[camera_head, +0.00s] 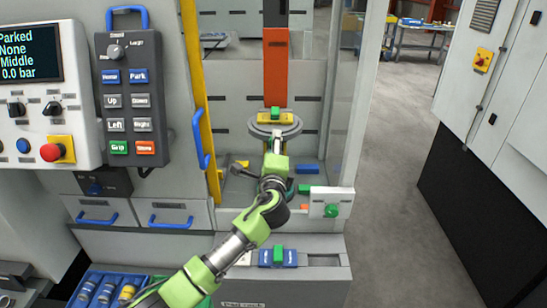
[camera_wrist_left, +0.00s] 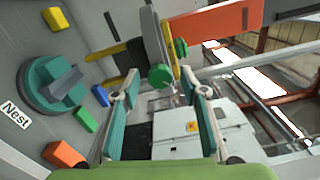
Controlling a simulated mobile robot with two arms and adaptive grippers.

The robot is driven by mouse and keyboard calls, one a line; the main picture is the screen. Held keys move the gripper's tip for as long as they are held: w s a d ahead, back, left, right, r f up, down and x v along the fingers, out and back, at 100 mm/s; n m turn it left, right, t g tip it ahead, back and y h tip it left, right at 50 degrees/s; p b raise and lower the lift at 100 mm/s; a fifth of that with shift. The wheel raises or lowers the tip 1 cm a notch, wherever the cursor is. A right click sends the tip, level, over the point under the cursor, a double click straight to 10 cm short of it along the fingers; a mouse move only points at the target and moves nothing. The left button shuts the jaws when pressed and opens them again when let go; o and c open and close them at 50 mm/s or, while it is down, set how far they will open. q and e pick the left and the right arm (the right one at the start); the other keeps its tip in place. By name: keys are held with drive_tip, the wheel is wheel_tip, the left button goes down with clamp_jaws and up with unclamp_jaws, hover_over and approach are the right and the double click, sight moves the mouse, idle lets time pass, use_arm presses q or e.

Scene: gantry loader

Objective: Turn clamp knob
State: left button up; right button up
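My left gripper (camera_head: 275,137) reaches into the machine bay, and its two teal-padded fingers stand apart in the left wrist view (camera_wrist_left: 162,92). Nothing is between the pads. A round green knob (camera_wrist_left: 160,76) shows just beyond and between the fingertips. It sits on a grey disc-shaped head (camera_wrist_left: 153,40) with a yellow edge. A second green knob (camera_wrist_left: 181,47) is on the head's other side. In the head view, one green knob (camera_head: 275,113) shows on the round head (camera_head: 262,131) under the orange column; the gripper hides the nearer side. My right gripper is not in view.
Another green knob (camera_head: 331,210) is on a white block at the bay's right front. A teal round nest (camera_wrist_left: 55,84) and coloured blocks lie in the bay. A yellow post (camera_head: 200,100) and button pendant (camera_head: 130,95) stand left. Floor at right is clear.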

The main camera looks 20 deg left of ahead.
use_arm(q)
drive_tip(key=v, duration=1.1)
drive_tip(key=shift+s, duration=0.1)
